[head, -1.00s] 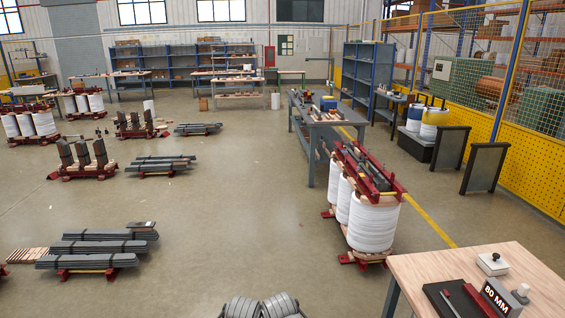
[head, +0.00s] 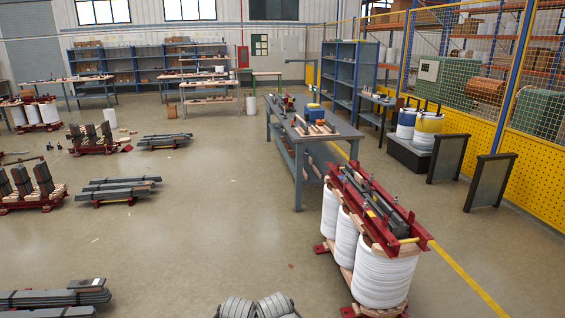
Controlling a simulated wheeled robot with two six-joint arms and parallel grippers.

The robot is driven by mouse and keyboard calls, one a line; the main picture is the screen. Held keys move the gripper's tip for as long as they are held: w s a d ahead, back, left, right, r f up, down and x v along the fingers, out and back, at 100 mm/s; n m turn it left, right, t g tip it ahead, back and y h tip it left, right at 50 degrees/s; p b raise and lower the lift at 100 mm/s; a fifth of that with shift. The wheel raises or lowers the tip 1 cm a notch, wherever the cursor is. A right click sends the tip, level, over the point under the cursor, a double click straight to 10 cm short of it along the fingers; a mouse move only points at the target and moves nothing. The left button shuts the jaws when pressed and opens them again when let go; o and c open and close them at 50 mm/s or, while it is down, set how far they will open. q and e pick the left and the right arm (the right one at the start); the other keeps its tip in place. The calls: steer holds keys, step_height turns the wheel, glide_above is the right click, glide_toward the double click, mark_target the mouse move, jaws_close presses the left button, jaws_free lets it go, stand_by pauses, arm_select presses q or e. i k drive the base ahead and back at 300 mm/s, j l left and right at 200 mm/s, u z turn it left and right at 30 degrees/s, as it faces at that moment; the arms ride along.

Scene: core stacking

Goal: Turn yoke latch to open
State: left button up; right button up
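A transformer core with three white coils (head: 384,270) stands upright at the lower right. A red yoke frame (head: 418,238) with dark bars lies along its top. Small upright posts and a small yellow part show on the frame. I cannot make out which part is the latch, or whether it is open. Neither of my grippers is in view. Two grey ribbed parts at the bottom middle look like mine, and they are well apart from the core.
A grey workbench (head: 346,131) with small items stands just behind the core. Dark upright panels (head: 490,181) and a yellow mesh fence (head: 540,168) are on the right. Stacks of dark bars (head: 117,189) lie on the left. The floor between is clear.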

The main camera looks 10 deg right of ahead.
mark_target(369, 182)
steer(key=i+l+z, duration=0.3)
steer(key=i+z, duration=0.15)
steer(key=i, duration=0.2)
steer(key=i+z, duration=0.4)
steer(key=i, duration=0.3)
steer(key=i+j, duration=0.35)
steer(key=i, duration=0.2)
steer(key=i+j, duration=0.4)
steer(key=i, duration=0.15)
steer(key=i+j, duration=0.35)
steer(key=i, duration=0.25)
steer(key=i+j, duration=0.4)
steer(key=i, duration=0.15)
